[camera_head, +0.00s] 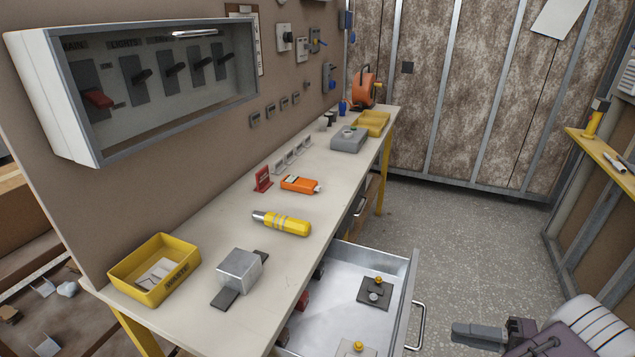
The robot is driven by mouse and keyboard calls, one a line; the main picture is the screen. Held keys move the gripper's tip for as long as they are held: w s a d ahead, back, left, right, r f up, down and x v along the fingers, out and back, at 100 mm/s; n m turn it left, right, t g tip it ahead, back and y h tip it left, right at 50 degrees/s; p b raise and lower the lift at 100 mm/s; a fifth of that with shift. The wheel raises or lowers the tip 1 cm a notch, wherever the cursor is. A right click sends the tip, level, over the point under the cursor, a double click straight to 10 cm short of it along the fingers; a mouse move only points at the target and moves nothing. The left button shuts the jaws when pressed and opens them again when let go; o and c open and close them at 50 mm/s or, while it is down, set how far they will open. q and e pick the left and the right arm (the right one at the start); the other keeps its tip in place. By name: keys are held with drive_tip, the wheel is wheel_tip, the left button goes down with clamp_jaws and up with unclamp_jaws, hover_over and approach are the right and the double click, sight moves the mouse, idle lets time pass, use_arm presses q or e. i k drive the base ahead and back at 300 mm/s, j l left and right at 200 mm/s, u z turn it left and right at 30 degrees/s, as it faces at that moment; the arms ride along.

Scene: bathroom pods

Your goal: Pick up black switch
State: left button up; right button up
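Several black switches (176,78) show in the glass-fronted wall box at the upper left, beside one with a red lever (98,98). A dark square plate with a yellow knob (375,292) lies in the open drawer. A silver block (239,270) stands on the table over a flat black piece (225,298) that sticks out on two sides. I cannot tell which of these the task's black switch is. My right gripper (480,334) is at the bottom right, over the floor, right of the drawer and apart from everything; its opening is unclear. My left gripper is not in view.
The table (215,325) holds a yellow bin (155,270), a yellow-handled tool (282,222), an orange device (300,184) and a grey box (348,139). The open drawer (340,262) juts out in front. Floor beyond it is clear. A shelf (605,160) stands at right.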

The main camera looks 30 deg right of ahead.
sight(384, 290)
drive_tip(key=k, duration=1)
